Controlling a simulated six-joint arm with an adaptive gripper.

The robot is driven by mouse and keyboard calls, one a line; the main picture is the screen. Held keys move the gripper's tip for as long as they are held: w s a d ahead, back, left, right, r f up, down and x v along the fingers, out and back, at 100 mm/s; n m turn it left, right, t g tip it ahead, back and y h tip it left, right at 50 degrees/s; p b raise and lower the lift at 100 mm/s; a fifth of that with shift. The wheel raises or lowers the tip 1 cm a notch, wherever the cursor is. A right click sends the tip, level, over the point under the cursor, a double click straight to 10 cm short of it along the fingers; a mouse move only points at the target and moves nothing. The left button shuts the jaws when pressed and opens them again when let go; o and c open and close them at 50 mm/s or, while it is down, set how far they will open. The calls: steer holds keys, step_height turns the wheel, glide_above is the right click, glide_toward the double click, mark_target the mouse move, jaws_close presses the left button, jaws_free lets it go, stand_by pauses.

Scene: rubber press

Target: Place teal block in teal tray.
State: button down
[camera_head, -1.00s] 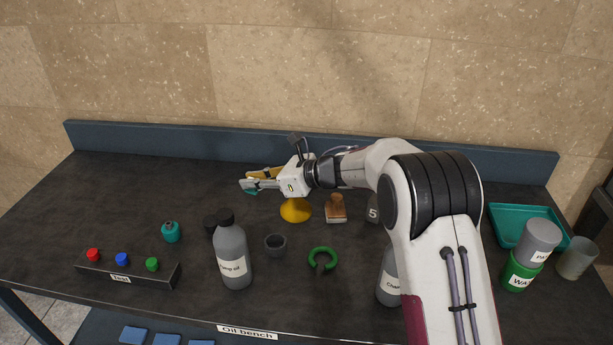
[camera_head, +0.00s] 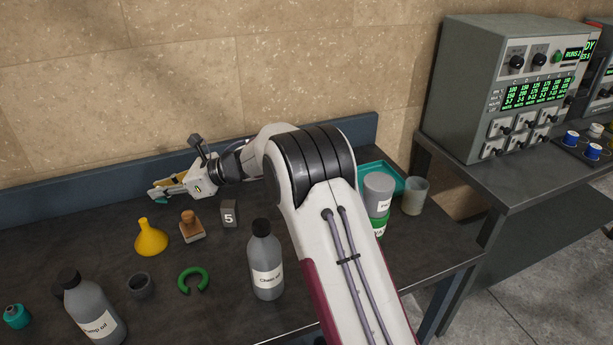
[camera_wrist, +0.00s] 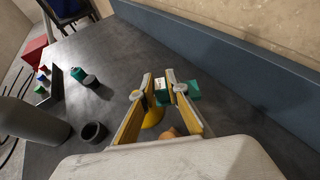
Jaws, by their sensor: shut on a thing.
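My gripper (camera_head: 163,189) is at the left end of my arm in the head view, near the back of the bench, behind the yellow funnel. It is shut on the teal block (camera_head: 155,194), of which only a small part shows at the fingertips. The teal tray (camera_head: 398,173) lies at the right end of the bench, partly hidden by my arm and stacked containers.
A yellow funnel (camera_head: 151,238), a wooden stamp (camera_head: 191,228), a block marked 5 (camera_head: 229,214), a green ring (camera_head: 182,283) and a grey bottle (camera_head: 266,262) stand on the bench. A grey-and-green container stack (camera_head: 378,196) and a cup (camera_head: 415,195) stand by the tray.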

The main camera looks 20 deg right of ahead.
steer(key=d+r+m+t+h, duration=0.1)
steer(key=d+m+t+h, duration=0.2)
steer(key=d, duration=2.2)
steer(key=s+d+r+m+t+h, duration=0.1)
steer(key=d+m+t+h, duration=0.2)
steer(key=d, duration=2.2)
steer(key=shift+s+d+r+m+h, duration=0.2)
steer(key=shift+s+d+m+h, duration=0.15)
steer(key=shift+m, duration=0.45)
steer(key=shift+f, duration=0.15)
step_height(320, 180, down, 6)
steer(key=shift+f, duration=0.15)
steer(key=shift+f, duration=1.7)
steer(key=shift+f, duration=0.2)
